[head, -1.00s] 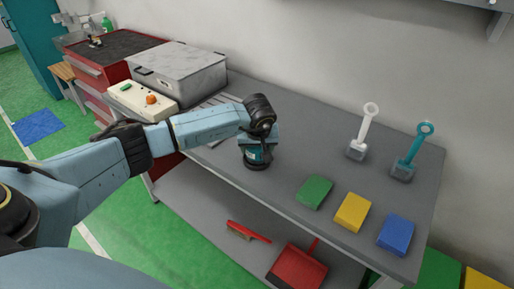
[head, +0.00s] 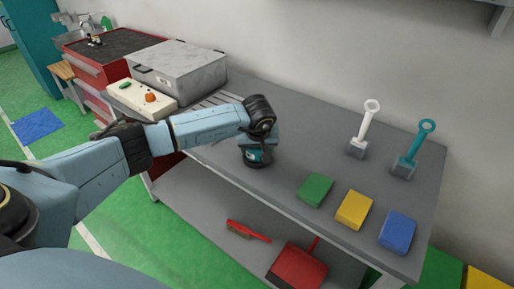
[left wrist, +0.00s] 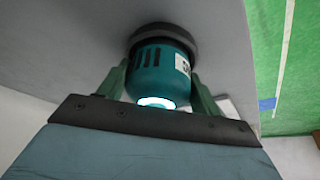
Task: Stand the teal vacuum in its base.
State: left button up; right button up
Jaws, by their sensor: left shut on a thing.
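The teal vacuum (head: 254,156) stands upright on the grey bench, a short teal cylinder with a dark round part at its foot. In the left wrist view the vacuum (left wrist: 158,72) shows dark vent slots, a white label and a bright ring at its near end. The dark round part (left wrist: 172,33) surrounds its far end; I cannot tell if this is a separate base. My left gripper (head: 262,138) is shut on the vacuum, with green fingers on both sides of it in the left wrist view (left wrist: 158,82). My right gripper is not in view.
A white ring-handled tool (head: 365,125) and a teal one (head: 418,147) stand in grey holders at the back right. Green (head: 315,189), yellow (head: 354,210) and blue (head: 397,231) blocks lie at the front right. A grey box (head: 178,72) stands left. Bench around the vacuum is mostly clear.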

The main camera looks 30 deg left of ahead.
pick_arm(q)
jog(key=o, duration=0.6)
jog(key=p+v, duration=0.4)
jog(key=v, duration=0.1)
jog(key=shift+r+p, duration=0.15)
jog(key=shift+p, duration=0.25)
jog(key=p+v, duration=0.4)
jog(key=v, duration=0.1)
jog(key=shift+s+d+r+p, duration=0.1)
jog(key=shift+s+r+p, duration=0.1)
jog(key=shift+r+p, duration=0.15)
jog(key=shift+d+f, duration=0.1)
